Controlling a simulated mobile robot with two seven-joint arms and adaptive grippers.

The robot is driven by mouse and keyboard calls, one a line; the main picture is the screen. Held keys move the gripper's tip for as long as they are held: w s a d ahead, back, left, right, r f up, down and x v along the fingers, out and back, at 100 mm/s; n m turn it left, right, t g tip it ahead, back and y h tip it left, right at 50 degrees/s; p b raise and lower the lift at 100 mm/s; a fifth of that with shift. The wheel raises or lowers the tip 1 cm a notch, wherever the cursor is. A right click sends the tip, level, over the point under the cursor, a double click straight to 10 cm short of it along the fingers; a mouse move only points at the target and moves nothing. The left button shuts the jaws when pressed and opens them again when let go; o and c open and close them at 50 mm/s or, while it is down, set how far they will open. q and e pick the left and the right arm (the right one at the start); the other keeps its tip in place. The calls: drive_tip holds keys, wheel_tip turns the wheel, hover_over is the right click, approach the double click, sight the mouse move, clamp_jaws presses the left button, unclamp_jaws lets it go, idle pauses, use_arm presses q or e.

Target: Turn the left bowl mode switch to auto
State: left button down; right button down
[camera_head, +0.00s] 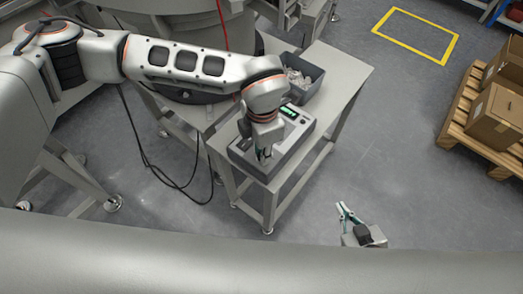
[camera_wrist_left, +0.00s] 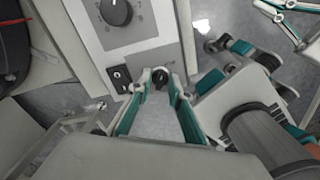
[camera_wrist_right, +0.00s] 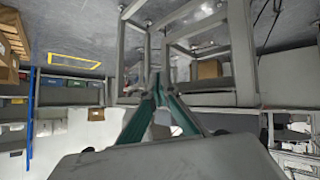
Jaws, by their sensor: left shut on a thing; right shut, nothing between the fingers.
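The control box (camera_head: 296,143) sits on a grey stand, with a lit green display on top. In the left wrist view its panel (camera_wrist_left: 150,40) carries a large black dial (camera_wrist_left: 116,12), a black rocker switch (camera_wrist_left: 120,78) and a small black mode switch knob (camera_wrist_left: 160,76) near the edge. My left gripper (camera_head: 264,156) reaches down at the box's near side; its fingers (camera_wrist_left: 161,80) are shut on the small knob. The knob's pointing direction and labels are too small to read. My right gripper (camera_head: 343,208) is shut and empty, apart from the box; its fingertips also show in the right wrist view (camera_wrist_right: 157,92).
A grey bin (camera_head: 313,84) with pale parts stands behind the box. A bowl feeder (camera_head: 185,25) is behind my left arm. Black cables (camera_head: 150,160) hang left of the stand. Cartons (camera_head: 497,115) on a pallet stand at right. The floor between is clear.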

use_arm(q)
drive_tip(key=shift+r+n+p, duration=0.25)
drive_tip(key=shift+n+p, duration=0.4)
drive_tip(key=shift+n, duration=0.35)
drive_tip(key=n+p, duration=0.1)
drive_tip(key=n, duration=0.1)
drive_tip(key=shift+n+p, duration=0.3)
drive_tip(key=shift+n, duration=0.1)
drive_tip(key=shift+n+p, duration=0.5)
drive_tip(key=shift+n, duration=0.4)
drive_tip(key=n+p, duration=0.1)
drive_tip(key=n, duration=0.2)
drive_tip(key=shift+f+n+p, duration=0.1)
drive_tip(key=shift+n+p, duration=0.2)
drive_tip(key=shift+f+n+p, duration=0.1)
drive_tip(key=shift+n+p, duration=0.65)
drive_tip(key=shift+n, duration=1.35)
use_arm(e)
wheel_tip(320, 180, up, 7)
drive_tip(key=a, duration=0.1)
drive_tip(key=shift+f+y, duration=0.15)
drive_tip(key=shift+y, duration=0.15)
drive_tip(key=shift+a, duration=0.1)
drive_tip(key=shift+f, duration=0.2)
use_arm(q)
drive_tip(key=c, duration=1.8)
unclamp_jaws()
drive_tip(key=shift+c, duration=0.2)
